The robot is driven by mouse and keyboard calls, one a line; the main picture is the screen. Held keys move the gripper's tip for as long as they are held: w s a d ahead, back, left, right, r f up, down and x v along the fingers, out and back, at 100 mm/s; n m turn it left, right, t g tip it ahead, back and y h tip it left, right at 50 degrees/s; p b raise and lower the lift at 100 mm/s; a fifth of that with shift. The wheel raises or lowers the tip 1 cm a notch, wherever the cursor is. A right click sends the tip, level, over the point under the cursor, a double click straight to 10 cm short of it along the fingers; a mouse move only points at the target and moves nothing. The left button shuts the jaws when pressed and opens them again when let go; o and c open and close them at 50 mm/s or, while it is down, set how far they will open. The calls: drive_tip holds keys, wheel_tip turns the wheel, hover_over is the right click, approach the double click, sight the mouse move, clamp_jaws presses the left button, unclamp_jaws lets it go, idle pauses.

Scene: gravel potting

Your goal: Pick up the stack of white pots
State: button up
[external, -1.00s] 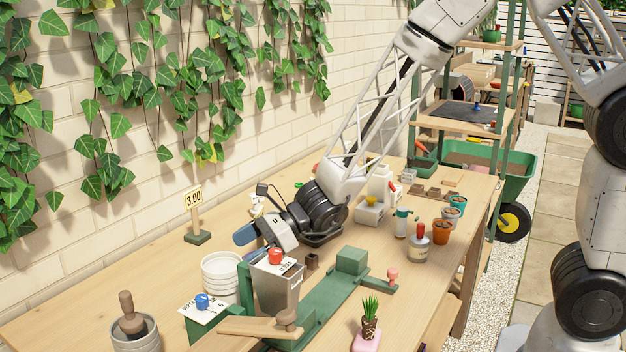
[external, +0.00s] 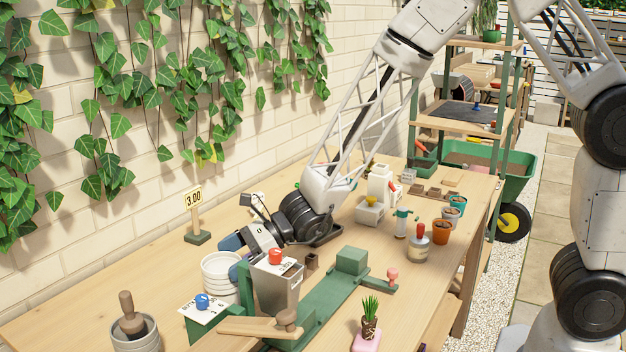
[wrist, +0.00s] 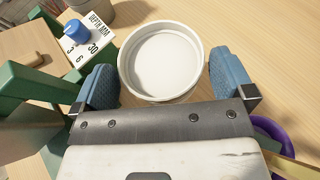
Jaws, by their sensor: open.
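The stack of white pots (external: 220,279) stands upright on the bench, left of the green metal fixture. In the wrist view I look down into the top pot (wrist: 161,60), which is round and empty. My gripper (external: 236,254) is low beside the stack, just behind and right of it in the external view. In the wrist view its two blue fingers (wrist: 164,80) are spread, one on each side of the near part of the pot's rim. The jaws are open and nothing is held. Whether a finger touches the pot is unclear.
A depth card with a blue knob (wrist: 78,33) sits close left of the pots. A metal hopper with a red knob (external: 275,280) stands close right of the stack. A grey pot with a wooden tool (external: 133,330) is front left. A 3.00 sign (external: 195,215) stands behind.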

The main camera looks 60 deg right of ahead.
drive_tip(key=shift+x, duration=1)
drive_tip(key=c, duration=0.9)
drive_tip(key=shift+r, duration=0.15)
drive_tip(key=shift+r, duration=4.9)
